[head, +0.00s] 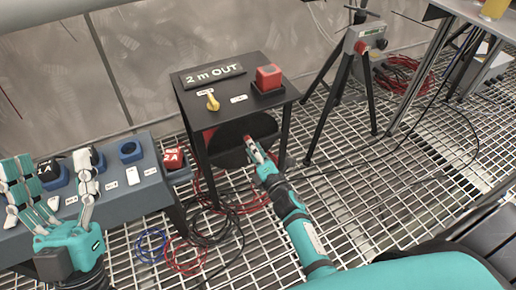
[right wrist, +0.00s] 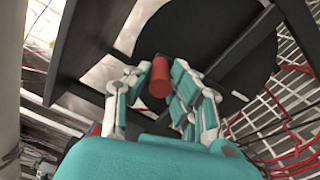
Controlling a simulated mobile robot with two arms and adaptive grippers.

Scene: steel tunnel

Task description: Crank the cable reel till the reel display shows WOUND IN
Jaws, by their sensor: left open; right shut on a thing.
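The cable reel (head: 228,156) is a large dark disc under a black stand; it also shows in the right wrist view (right wrist: 225,40). The reel display (head: 212,74) on top of the stand reads "2 m OUT". A red crank handle (right wrist: 160,78) sticks out from the reel's face. My right gripper (right wrist: 163,92) is shut on this handle, its fingers on both sides; in the head view it is in front of the reel's right part (head: 256,152). My left gripper (head: 50,180) is open over the blue-grey bench at the left.
The stand's top (head: 235,95) holds a yellow knob (head: 212,101) and a red button box (head: 268,78). Red and black cables (head: 215,225) lie on the grating. A tripod (head: 345,85) stands behind right.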

